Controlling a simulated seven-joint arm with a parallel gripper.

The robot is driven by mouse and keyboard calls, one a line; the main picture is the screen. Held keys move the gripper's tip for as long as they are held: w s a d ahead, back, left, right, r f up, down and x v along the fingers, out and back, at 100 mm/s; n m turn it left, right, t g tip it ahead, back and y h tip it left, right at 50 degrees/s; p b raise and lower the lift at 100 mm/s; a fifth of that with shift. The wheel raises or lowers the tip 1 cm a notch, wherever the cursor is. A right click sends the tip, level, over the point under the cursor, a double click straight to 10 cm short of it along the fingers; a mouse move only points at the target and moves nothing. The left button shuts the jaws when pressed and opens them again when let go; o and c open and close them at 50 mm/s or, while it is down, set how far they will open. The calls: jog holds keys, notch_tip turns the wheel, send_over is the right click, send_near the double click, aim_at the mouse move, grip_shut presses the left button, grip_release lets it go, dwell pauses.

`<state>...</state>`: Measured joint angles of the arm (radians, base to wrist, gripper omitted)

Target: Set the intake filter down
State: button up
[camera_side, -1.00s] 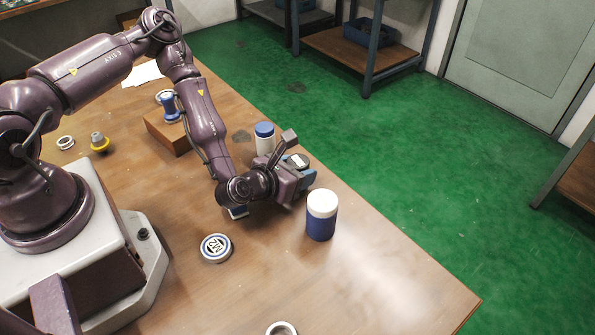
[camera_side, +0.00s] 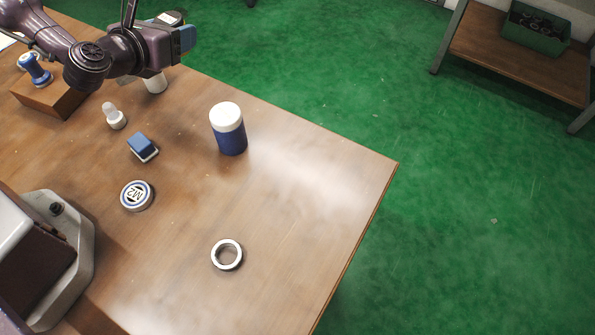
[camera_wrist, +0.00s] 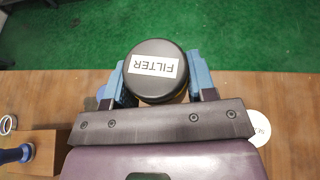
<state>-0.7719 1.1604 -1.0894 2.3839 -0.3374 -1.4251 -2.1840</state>
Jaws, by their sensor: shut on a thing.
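The intake filter is a round can with a black top and a white FILTER label (camera_wrist: 155,70). It sits between the two blue fingers of my gripper (camera_wrist: 158,80), which are shut on its sides. In the side view the filter's black top (camera_side: 171,18) shows at the upper left, with my gripper (camera_side: 183,40) around it. It appears held above the table, near its far edge. My gripper hides the filter's lower part, so the gap beneath it cannot be judged.
A blue jar with a white lid (camera_side: 228,130) stands near the table edge. A blue block (camera_side: 142,147), an M2 tin (camera_side: 137,195), a white ring (camera_side: 227,254) and a wooden block (camera_side: 50,97) are on the table (camera_side: 300,200). The right front is clear.

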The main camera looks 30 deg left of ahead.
jog(key=d+m+h, duration=0.4)
jog(key=d+h, duration=0.1)
jog(key=d, duration=0.9)
jog(key=m+g+h, duration=0.2)
jog(key=m+h, duration=0.2)
send_over(300, 191)
notch_tip(300, 191, down, 11)
jog(key=shift+r, duration=0.2)
jog(key=shift+f, duration=1.95)
jog(key=shift+f, duration=0.15)
jog(key=o, duration=1)
jog(key=shift+c, duration=0.2)
